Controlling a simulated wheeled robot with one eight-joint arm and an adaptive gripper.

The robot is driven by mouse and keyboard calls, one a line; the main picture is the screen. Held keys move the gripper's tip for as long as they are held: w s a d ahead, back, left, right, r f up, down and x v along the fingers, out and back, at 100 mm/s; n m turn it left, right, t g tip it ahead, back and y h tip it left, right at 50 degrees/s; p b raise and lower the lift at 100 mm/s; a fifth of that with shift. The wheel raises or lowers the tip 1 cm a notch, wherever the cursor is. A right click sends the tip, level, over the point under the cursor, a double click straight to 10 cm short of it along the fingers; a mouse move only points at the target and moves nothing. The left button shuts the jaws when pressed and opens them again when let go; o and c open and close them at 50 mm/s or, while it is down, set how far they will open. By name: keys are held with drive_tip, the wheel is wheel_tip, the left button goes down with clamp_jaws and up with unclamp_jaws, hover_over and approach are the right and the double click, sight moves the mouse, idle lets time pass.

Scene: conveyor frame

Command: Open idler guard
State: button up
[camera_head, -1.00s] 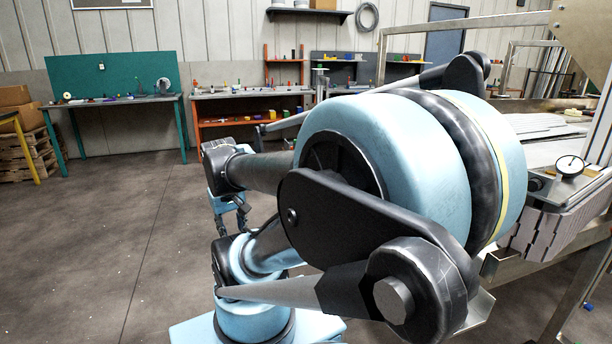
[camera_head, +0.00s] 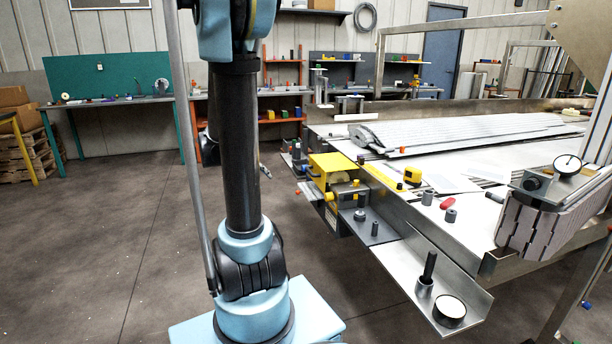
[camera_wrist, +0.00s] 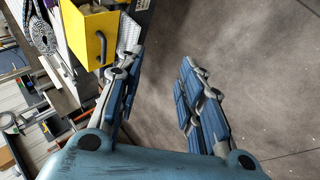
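The idler guard appears to be the yellow box (camera_head: 332,165) on the near left corner of the conveyor frame in the head view. In the wrist view the yellow guard (camera_wrist: 82,42) is at upper left, with a dark bent handle (camera_wrist: 102,46) on its face. The guard looks shut. My gripper (camera_wrist: 160,62) is open and empty, its fingers spread over bare floor. The guard and handle lie beyond and left of the left finger, apart from it as far as I can tell. In the head view my arm mostly hides the gripper.
The conveyor table (camera_head: 470,170) stretches right, with small parts along its near edge. A dial gauge (camera_head: 567,165) stands at right. The floor (camera_head: 100,240) at left is clear.

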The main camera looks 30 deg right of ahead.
drive_tip(key=w+d+f+n+h, duration=0.1)
drive_tip(key=w+d+f+h, duration=0.3)
drive_tip(key=w+d, duration=0.35)
drive_tip(key=w+d+f+h, duration=0.3)
drive_tip(key=w+d+f, duration=0.1)
drive_tip(key=w+d, duration=0.35)
drive_tip(key=x, duration=1.7)
drive_tip(key=shift+w+d, duration=0.15)
drive_tip(key=shift+d, duration=0.05)
drive_tip(key=shift+r, duration=0.1)
clamp_jaws()
